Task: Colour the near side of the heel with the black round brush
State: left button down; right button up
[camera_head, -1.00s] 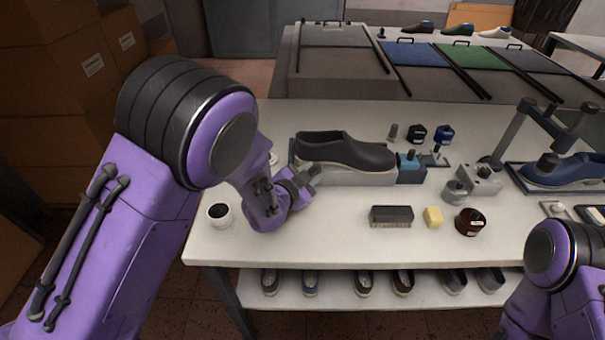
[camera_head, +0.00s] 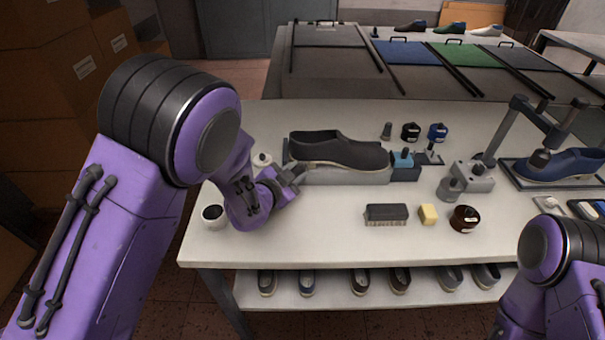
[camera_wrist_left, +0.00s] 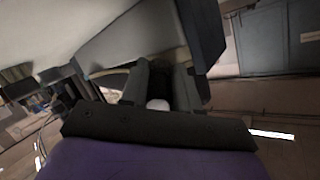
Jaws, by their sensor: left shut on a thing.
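A dark grey slip-on shoe (camera_head: 345,152) lies on a grey block (camera_head: 350,176), heel to the left and toe to the right. My left gripper (camera_head: 296,178) is at the near side of the heel end, very close to it; I cannot tell whether there is contact. In the left wrist view the gripper (camera_wrist_left: 168,88) is shut on a dark thing with a pale end (camera_wrist_left: 157,104), apparently the black round brush, mostly hidden by the fingers.
A white cup with dark contents (camera_head: 212,213) stands left of my left wrist. A bristle brush (camera_head: 386,214), yellow sponge (camera_head: 428,214) and brown jar (camera_head: 464,218) sit at the front. A clamp stand (camera_head: 478,172) and blue shoe (camera_head: 565,167) are at the right.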

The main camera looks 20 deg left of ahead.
pick_arm(q)
jog(key=shift+s+a, duration=0.1)
jog(key=shift+a, duration=0.7)
jog(key=shift+s+a, duration=0.1)
jog(key=s, duration=0.2)
jog(key=s+d, duration=0.1)
jog(key=s, duration=0.2)
jog(key=shift+s+d, duration=0.35)
jog(key=shift+d, duration=0.05)
jog(key=shift+a, duration=0.15)
jog(key=shift+s, duration=0.15)
jog(key=shift+s+d, duration=0.3)
jog(key=shift+s, duration=0.4)
jog(key=shift+s+d, duration=0.25)
jog(key=shift+s, duration=0.4)
jog(key=shift+r, duration=0.1)
jog(key=shift+d, duration=0.1)
